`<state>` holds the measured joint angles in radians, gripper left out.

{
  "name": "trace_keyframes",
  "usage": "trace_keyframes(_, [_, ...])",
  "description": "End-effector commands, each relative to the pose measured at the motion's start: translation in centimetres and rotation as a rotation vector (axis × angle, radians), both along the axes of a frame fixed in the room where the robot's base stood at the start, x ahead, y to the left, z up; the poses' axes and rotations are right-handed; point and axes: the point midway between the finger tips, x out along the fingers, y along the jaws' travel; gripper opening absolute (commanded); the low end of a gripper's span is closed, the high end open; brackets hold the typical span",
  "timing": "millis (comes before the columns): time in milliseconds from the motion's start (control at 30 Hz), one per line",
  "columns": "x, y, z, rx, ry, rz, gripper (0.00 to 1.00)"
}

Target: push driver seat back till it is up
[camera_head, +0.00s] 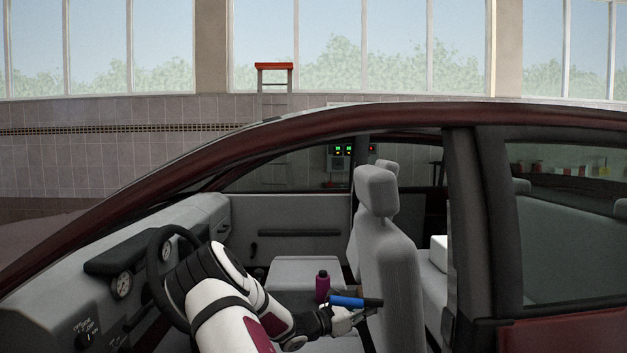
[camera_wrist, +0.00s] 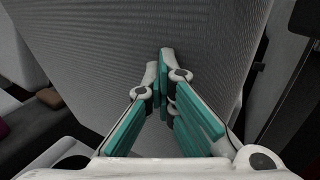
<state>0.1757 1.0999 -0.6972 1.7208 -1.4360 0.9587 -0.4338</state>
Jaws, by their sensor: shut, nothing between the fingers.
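The driver seat back (camera_head: 392,265) is grey, with a headrest (camera_head: 376,190) on top. It stands close to upright, its top slightly left of its base. My gripper (camera_head: 362,308) is at the lower front face of the seat back, reaching in past the steering wheel. In the wrist view the ribbed grey seat back (camera_wrist: 130,35) fills most of the upper picture. There my gripper's fingertips (camera_wrist: 165,60) are together, with nothing between them, pointing at that surface. They are touching it or very close; I cannot tell which. The seat's base is partly hidden by my arm.
The steering wheel (camera_head: 160,278) and dashboard (camera_head: 100,262) are left of my arm. A purple bottle (camera_head: 322,286) stands beyond my forearm. The door pillar (camera_head: 466,225) is right of the seat back. A white box (camera_head: 438,251) sits behind the front seats.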

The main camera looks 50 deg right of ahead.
Motion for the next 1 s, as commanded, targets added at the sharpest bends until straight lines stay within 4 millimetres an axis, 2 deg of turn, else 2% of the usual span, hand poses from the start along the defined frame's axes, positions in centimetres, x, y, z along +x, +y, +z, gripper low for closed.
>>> trace_keyframes(733, [-3.2,-2.6,1.4,-0.004,0.002,-0.003,0.0])
trace_keyframes(1000, [-3.4,-2.9,1.5,-0.003,0.0,-0.003,0.0])
